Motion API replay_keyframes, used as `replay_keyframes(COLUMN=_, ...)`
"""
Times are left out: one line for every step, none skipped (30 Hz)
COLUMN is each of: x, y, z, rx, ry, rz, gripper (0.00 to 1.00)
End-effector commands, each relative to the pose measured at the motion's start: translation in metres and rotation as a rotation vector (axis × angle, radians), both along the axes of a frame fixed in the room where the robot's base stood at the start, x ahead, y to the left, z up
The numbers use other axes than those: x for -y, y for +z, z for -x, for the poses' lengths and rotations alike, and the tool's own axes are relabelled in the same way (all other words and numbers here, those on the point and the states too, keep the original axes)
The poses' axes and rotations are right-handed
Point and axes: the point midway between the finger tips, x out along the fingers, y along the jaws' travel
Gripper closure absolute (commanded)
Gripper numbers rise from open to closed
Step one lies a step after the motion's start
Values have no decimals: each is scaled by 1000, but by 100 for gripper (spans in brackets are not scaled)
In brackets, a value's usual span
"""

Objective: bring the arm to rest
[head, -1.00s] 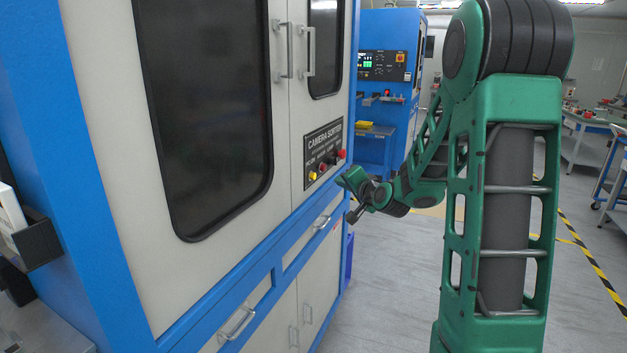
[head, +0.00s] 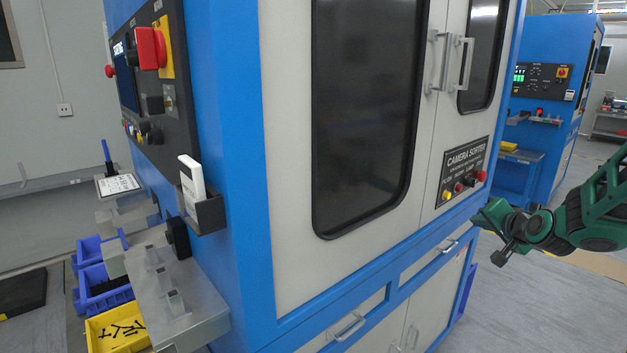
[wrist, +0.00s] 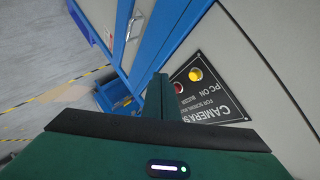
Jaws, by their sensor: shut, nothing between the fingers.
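My green arm reaches in from the right edge of the head view. My gripper (head: 487,226) is at its end, in front of the blue and white camera sorter cabinet (head: 285,150), a little below its button panel (head: 464,172). In the wrist view my gripper (wrist: 158,92) is shut, with its fingers together and nothing held. The button panel also shows there (wrist: 208,88), just right of the fingers. I cannot tell how wide the gap is between the fingers and the cabinet front.
Metal door handles (head: 437,62) stick out from the cabinet. A bracket with a white device (head: 192,180) juts from its left side, above a metal chute (head: 185,300) and a yellow bin of screws (head: 115,328). Another blue machine (head: 545,90) stands behind. Grey floor (head: 545,310) is open at right.

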Motion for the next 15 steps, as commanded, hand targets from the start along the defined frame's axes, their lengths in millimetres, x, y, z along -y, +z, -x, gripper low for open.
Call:
replay_keyframes(x=-6, y=-3, z=17, rx=-68, ry=24, rz=43, gripper=100)
replay_keyframes(x=-9, y=-7, z=28, rx=-115, ry=39, rz=67, gripper=100)
replay_keyframes(x=-11, y=-12, z=43, rx=-177, ry=57, rz=98, gripper=100)
replay_keyframes(x=-12, y=-16, z=56, rx=-225, ry=68, rz=119, gripper=100)
replay_keyframes(x=-14, y=-20, z=69, rx=-271, ry=80, rz=138, gripper=100)
replay_keyframes(x=-15, y=-24, z=86, rx=-333, ry=96, rz=161, gripper=100)
replay_keyframes(x=-16, y=-27, z=101, rx=-379, ry=107, rz=176, gripper=100)
replay_keyframes(x=-18, y=-31, z=115, rx=-425, ry=120, rz=189, gripper=100)
replay_keyframes(x=-18, y=-34, z=135, rx=-486, ry=133, rz=204, gripper=100)
replay_keyframes(x=-20, y=-36, z=150, rx=-531, ry=145, rz=214, gripper=100)
replay_keyframes(x=-21, y=-38, z=166, rx=-574, ry=155, rz=221, gripper=100)
replay_keyframes(x=-22, y=-41, z=187, rx=-634, ry=169, rz=227, gripper=100)
replay_keyframes(x=-24, y=-42, z=204, rx=-677, ry=181, rz=230, gripper=100)
replay_keyframes(x=-25, y=-44, z=220, rx=-720, ry=193, rz=231, gripper=100)
replay_keyframes(x=-28, y=-46, z=243, rx=-778, ry=208, rz=228, gripper=100)
